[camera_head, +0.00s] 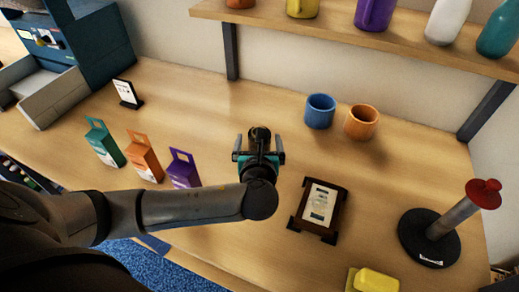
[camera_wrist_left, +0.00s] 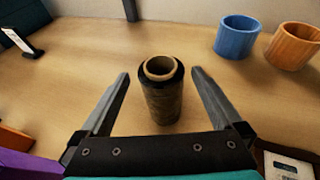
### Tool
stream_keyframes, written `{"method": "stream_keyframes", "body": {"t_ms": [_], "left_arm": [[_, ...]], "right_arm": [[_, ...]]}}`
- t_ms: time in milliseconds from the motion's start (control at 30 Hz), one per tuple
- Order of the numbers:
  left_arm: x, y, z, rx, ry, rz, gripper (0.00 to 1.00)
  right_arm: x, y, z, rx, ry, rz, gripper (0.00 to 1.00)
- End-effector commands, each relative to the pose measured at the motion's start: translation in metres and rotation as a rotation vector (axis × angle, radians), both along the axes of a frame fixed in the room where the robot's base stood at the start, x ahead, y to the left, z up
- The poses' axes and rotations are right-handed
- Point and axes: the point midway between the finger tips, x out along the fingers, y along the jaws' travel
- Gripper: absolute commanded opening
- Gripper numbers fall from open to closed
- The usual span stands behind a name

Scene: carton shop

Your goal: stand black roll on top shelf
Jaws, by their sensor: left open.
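The black roll (camera_wrist_left: 163,95) stands upright on the table, its pale hollow core facing up. In the left wrist view it is between the spread fingers of my left gripper (camera_wrist_left: 160,92), with a gap on both sides. In the head view the black roll (camera_head: 259,136) shows just beyond my left gripper (camera_head: 259,150), which is open and hides its lower part. The wooden shelf (camera_head: 400,42) runs along the wall at the top of the head view. My right gripper is in neither view.
A blue mug (camera_head: 320,111) and an orange mug (camera_head: 361,122) stand right of the roll. Several bottles or jugs, including a purple one (camera_head: 374,14), occupy the shelf. Small cartons (camera_head: 145,156) stand left. A framed stand (camera_head: 319,207) and a roll holder (camera_head: 430,238) are right.

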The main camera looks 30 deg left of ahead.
Motion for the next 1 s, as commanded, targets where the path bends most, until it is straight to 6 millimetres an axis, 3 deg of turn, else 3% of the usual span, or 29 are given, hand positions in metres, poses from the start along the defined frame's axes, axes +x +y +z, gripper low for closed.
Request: {"method": "stream_keyframes", "body": {"t_ms": [400,700,1000], "left_arm": [[0.043,0.019,-0.014,0.000,0.000,0.000,1.00],[0.047,0.021,-0.015,-0.001,0.002,0.000,1.00],[0.046,0.020,-0.015,-0.001,0.002,-0.001,0.66]], "right_arm": [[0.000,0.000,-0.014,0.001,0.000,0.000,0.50],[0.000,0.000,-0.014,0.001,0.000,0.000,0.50],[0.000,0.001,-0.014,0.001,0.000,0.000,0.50]]}}
